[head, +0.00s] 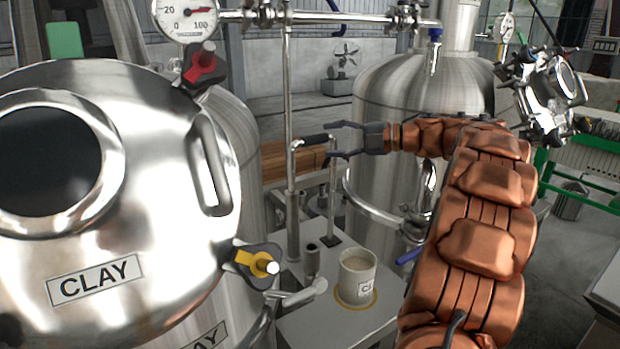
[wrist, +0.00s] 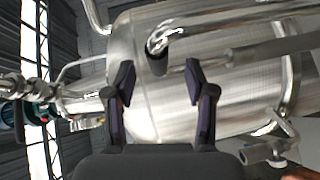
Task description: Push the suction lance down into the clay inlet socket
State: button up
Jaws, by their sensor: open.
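The suction lance (head: 291,172) is a thin upright steel tube bent over at the top, with a black grip (head: 317,140) pointing right. Its lower part meets a thicker steel sleeve on the grey bench. My gripper (head: 328,141) is open, its two dark fingers above and below the grip's right end, not closed on it. In the wrist view the bent tube and dark grip end (wrist: 158,63) lie ahead, between and beyond the open fingers (wrist: 160,80). A short upright socket (head: 312,260) stands on the bench; I cannot tell if it is the clay inlet.
A cup (head: 357,274) of pale liquid stands in a yellow ring on the bench (head: 320,318). The big tank labelled CLAY (head: 165,200) fills the left, with a yellow-handled valve (head: 255,265). Another steel tank (head: 400,95) stands behind my gripper. A pipe with gauge crosses above.

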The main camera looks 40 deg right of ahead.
aim_at(323, 138)
jog(key=p+x, duration=0.1)
jog(key=x, duration=0.2)
jog(key=shift+w+a+r+p, duration=0.15)
jog(key=shift+w+r+p, duration=0.05)
jog(key=shift+p, duration=0.15)
jog(key=shift+w+a+f, duration=0.2)
jog(key=shift+w+a, duration=0.05)
jog(key=shift+w, duration=0.15)
jog(key=shift+c, duration=0.3)
grip_shut()
